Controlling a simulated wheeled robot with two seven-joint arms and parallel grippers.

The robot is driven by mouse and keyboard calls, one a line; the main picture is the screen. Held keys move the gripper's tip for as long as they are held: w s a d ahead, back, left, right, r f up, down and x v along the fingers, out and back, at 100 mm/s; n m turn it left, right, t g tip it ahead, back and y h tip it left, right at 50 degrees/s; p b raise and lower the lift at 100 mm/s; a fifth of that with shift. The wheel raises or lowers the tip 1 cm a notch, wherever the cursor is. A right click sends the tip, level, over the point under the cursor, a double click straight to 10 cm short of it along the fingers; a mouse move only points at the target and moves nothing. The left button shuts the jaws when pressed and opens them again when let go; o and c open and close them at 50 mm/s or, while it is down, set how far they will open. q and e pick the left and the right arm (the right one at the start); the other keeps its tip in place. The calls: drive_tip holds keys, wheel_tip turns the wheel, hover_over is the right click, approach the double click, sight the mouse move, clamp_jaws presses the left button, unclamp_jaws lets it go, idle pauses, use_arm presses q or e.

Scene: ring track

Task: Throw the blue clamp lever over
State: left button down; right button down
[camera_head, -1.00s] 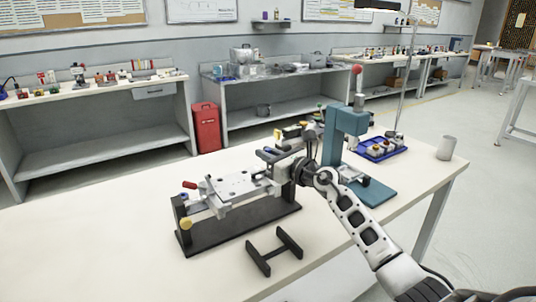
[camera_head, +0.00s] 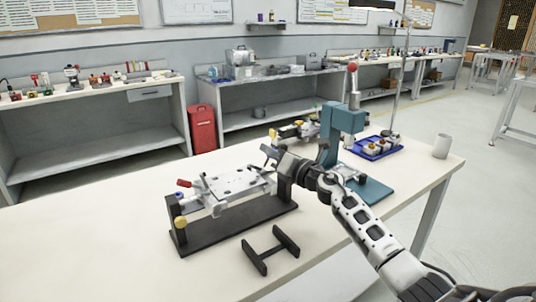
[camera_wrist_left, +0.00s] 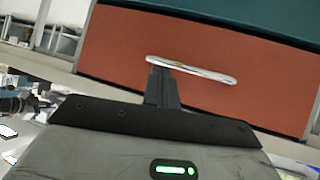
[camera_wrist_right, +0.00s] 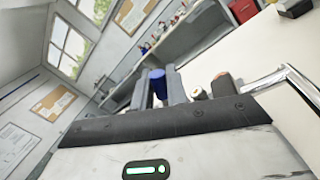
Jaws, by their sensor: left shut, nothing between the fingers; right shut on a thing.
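A clamping fixture (camera_head: 240,215) with a dark base and a pale metal plate (camera_head: 237,183) stands on the workbench. A red-tipped lever (camera_head: 184,183) is at its left end. My right gripper (camera_head: 271,158) is at the fixture's right end. In the right wrist view, the blue lever grip (camera_wrist_right: 157,76) shows between its two shut fingers. In the head view the blue lever is hidden by my gripper, so its angle cannot be told. My left gripper (camera_wrist_left: 161,88) is shut and empty, in front of a red-brown panel with a silver handle (camera_wrist_left: 190,69); the head view does not show it.
A teal press (camera_head: 343,125) stands close behind my right wrist. A blue tray (camera_head: 377,150) and a grey cup (camera_head: 441,146) are farther right. A black H-shaped stand (camera_head: 270,250) lies in front of the fixture. The workbench (camera_head: 90,245) is clear to the left.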

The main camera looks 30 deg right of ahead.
drive_tip(key=shift+d+f+m, duration=0.3)
drive_tip(key=shift+f+m, duration=0.05)
drive_tip(key=shift+m, duration=0.65)
drive_tip(key=shift+d+f+m+t+h+b, duration=0.15)
drive_tip(key=shift+m+t+b, duration=0.05)
drive_tip(key=shift+m, duration=0.45)
drive_tip(key=shift+d+f+m+t+h+b, duration=0.15)
drive_tip(key=shift+m+t+b, duration=0.05)
drive_tip(key=shift+m, duration=0.75)
drive_tip(key=shift+d+f, duration=0.1)
drive_tip(key=c, duration=1.5)
unclamp_jaws()
drive_tip(key=shift+o, duration=0.2)
